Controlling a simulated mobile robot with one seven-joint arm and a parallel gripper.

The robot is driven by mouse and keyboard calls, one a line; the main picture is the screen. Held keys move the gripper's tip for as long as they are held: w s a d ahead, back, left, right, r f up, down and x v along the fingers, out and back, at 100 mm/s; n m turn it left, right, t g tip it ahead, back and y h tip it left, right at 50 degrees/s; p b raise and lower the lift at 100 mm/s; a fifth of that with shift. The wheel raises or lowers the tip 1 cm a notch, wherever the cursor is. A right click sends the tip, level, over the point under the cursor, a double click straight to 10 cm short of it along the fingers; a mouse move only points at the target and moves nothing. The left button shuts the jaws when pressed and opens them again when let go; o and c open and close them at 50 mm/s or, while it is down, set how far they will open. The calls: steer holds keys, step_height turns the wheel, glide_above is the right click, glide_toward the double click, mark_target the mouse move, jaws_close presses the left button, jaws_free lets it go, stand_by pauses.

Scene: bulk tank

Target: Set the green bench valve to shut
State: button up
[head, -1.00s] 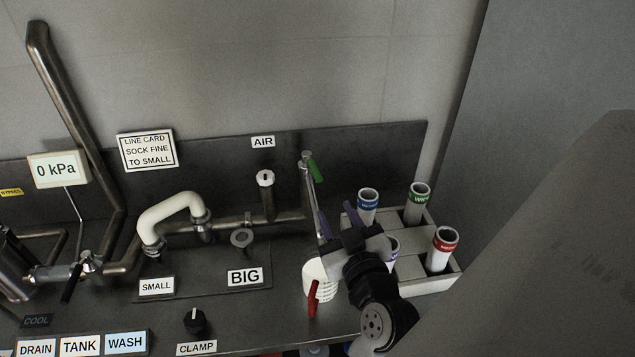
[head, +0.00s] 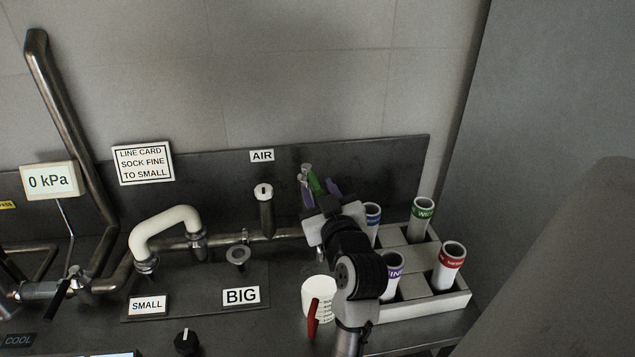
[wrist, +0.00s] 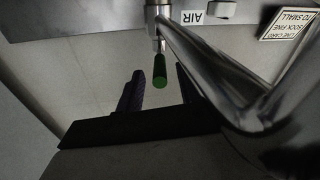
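The green bench valve's handle (head: 315,182) stands at the back of the bench, right of the AIR label, at the top of a metal pipe. It also shows in the wrist view (wrist: 160,72), hanging from a metal fitting in that picture. My gripper (head: 321,190) is at the handle, with its two purple fingers apart. In the wrist view, my gripper (wrist: 158,82) has one finger on each side of the handle's green end, with gaps visible on both sides. I cannot tell how deep the handle sits between the fingers. My wrist hides the lower pipe in the head view.
A white rack (head: 440,303) with several labelled tubes stands right of my arm. A white cup (head: 318,292) and a red handle (head: 313,318) are left of my wrist. In the wrist view, a thick shiny pipe (wrist: 215,70) passes close on the right.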

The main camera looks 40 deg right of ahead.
steer(key=shift+x, duration=0.95)
jaws_close()
